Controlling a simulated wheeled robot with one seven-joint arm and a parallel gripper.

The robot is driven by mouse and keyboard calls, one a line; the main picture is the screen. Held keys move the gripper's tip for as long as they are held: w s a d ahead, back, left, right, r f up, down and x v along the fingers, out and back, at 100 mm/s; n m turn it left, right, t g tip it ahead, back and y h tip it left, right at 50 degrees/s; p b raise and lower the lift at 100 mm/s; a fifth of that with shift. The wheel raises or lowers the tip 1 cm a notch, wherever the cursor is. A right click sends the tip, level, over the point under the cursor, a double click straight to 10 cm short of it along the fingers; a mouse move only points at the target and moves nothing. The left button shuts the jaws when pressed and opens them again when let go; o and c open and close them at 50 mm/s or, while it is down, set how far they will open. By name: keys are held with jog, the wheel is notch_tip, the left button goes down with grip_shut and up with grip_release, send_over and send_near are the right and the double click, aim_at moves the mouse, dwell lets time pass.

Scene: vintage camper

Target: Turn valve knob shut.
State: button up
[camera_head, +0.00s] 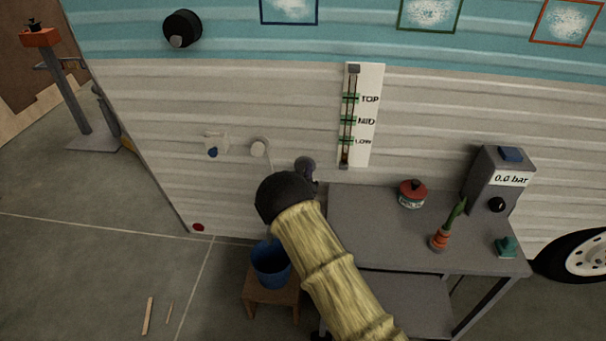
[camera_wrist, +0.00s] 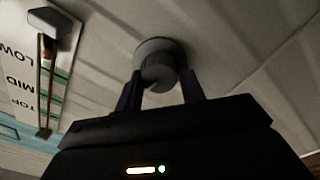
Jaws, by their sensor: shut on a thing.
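The valve knob (camera_wrist: 157,74) is a grey round knob on a round base against the camper wall. In the wrist view my gripper (camera_wrist: 160,88) has one dark finger on each side of it and is shut on it. In the head view the gripper (camera_head: 308,173) reaches the wall just left of the level gauge, and my arm hides most of it. The knob's turn angle cannot be told.
The level gauge (camera_head: 362,115) is right of my gripper. A grey table (camera_head: 375,235) holds a red-lidded jar (camera_head: 411,194), a plant pot (camera_head: 439,240) and a pressure box (camera_head: 497,180) reading 0.0 bar. A blue bucket (camera_head: 268,268) stands on a stool below my arm.

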jog(key=shift+n, duration=0.6)
jog(key=o, duration=1)
jog(key=shift+a, duration=0.1)
jog(key=s, duration=1.1)
jog(key=s+f+p, duration=0.1)
jog(key=s, duration=0.5)
jog(key=shift+s+a, duration=0.2)
jog(key=shift+a, duration=0.05)
jog(key=shift+f, duration=0.1)
